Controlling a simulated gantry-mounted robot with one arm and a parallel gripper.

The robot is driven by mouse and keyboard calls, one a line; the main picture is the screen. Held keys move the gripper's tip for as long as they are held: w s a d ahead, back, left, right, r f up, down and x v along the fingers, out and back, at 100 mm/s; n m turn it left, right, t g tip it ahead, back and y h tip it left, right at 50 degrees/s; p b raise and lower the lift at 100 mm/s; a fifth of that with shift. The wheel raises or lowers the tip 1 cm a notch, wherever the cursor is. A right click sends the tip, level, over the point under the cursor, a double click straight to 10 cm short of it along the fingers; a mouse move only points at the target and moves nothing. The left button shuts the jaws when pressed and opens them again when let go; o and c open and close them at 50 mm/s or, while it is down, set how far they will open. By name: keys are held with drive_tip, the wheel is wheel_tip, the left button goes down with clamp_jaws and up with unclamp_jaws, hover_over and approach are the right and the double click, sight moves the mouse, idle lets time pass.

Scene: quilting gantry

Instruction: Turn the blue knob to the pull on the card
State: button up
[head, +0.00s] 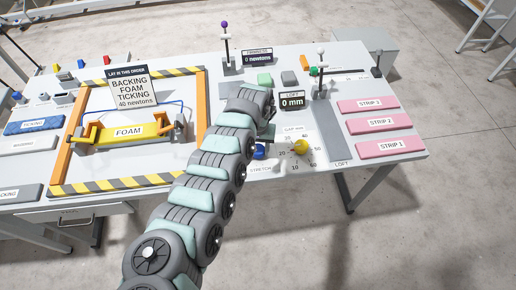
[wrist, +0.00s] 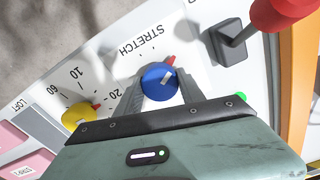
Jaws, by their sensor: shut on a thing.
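The blue knob (wrist: 158,84) is on the white panel beside the word STRETCH. Its red pointer sits at the rim, toward the upper right in the wrist view. My gripper (wrist: 160,88) is shut on the knob, one finger on each side. In the head view the blue knob (head: 259,152) shows just past my arm, which hides part of that area. The card (head: 130,90) stands behind the foam and reads BACKING, FOAM, TICKING, 40 newtons. A black display (head: 257,57) at the back reads 0 newtons.
A yellow knob (head: 301,147) with a numbered scale is close beside the blue knob. A red-topped lever (wrist: 275,18) stands near my gripper. A striped frame (head: 203,112) with the yellow FOAM piece (head: 128,132) lies left. Pink strips (head: 383,123) lie right.

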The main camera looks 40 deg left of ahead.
drive_tip(key=shift+r+m+p, duration=0.1)
drive_tip(key=shift+m+p, duration=0.2)
drive_tip(key=shift+p, duration=0.05)
drive_tip(key=shift+c, duration=0.2)
drive_tip(key=shift+r+m+p, duration=0.15)
drive_tip(key=shift+m+p, duration=0.9)
drive_tip(key=shift+m, duration=0.15)
drive_tip(key=m, duration=0.2)
drive_tip(key=m+p, duration=0.1)
drive_tip(key=m, duration=0.2)
drive_tip(key=shift+f+m, duration=0.2)
drive_tip(key=shift+m, duration=0.1)
drive_tip(key=o, duration=1.4)
drive_tip(key=shift+c, duration=0.2)
